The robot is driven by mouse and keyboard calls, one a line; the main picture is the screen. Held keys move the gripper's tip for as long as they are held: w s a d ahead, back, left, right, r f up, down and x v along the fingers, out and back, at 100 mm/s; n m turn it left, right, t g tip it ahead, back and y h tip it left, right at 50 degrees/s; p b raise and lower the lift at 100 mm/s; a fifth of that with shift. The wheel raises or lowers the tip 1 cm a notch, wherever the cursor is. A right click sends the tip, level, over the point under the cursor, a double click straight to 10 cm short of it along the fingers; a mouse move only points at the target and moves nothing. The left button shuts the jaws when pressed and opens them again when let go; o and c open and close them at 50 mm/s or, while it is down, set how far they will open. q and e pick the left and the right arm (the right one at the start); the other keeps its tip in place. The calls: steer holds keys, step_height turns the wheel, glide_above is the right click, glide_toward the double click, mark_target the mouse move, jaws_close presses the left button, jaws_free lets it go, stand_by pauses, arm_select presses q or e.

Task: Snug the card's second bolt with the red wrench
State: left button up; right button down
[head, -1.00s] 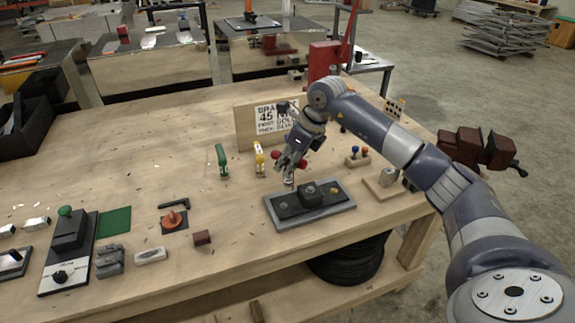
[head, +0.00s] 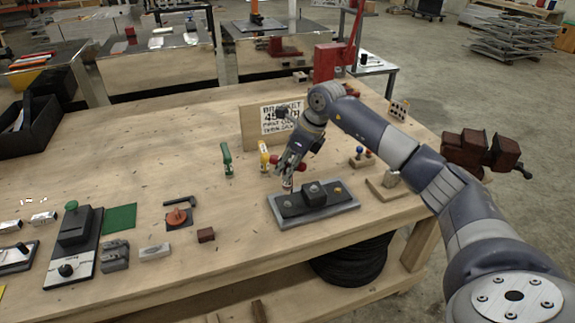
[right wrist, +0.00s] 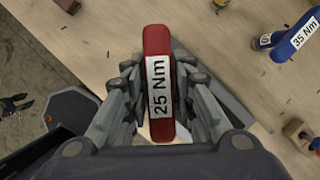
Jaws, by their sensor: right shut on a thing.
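The red wrench (right wrist: 157,42), with a white "25 Nm" label, is held between the fingers of my right gripper (head: 290,167). The right wrist view shows those fingers (right wrist: 160,95) shut on both sides of it. In the head view, the gripper hides most of the wrench. The gripper is over the left end of a dark block on a grey plate (head: 340,211). A small yellowish bolt head (head: 337,189) shows at the block's right side. The wrench's tip looks close to the block's left end; I cannot tell whether it touches a bolt. My left gripper is out of view.
A green wrench (head: 226,159) and a yellow wrench (head: 263,157) stand behind the plate, before a wooden board with a printed sign (head: 281,118). The wooden table's (head: 130,175) left middle is fairly clear.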

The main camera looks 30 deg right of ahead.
steer(key=shift+f+b, duration=1.75)
steer(key=shift+f, duration=0.9)
steer(key=shift+r, duration=0.15)
steer(key=shift+m, duration=0.4)
steer(key=m+h+p, duration=0.1)
steer(key=m, duration=0.2)
steer(key=shift+t+h, duration=0.3)
steer(key=m+h, duration=0.2)
steer(key=m, duration=0.3)
steer(key=shift+m, duration=0.3)
steer(key=m+h, duration=0.1)
steer(key=m, duration=0.2)
steer(key=m+g+h+b, duration=0.1)
steer(key=m, duration=0.2)
steer(key=shift+m, duration=0.4)
steer(key=m+g+h, duration=0.1)
steer(key=m+g, duration=0.1)
steer(key=m, duration=0.3)
steer(key=shift+r+p, duration=1.8)
steer(key=shift+r, duration=1.5)
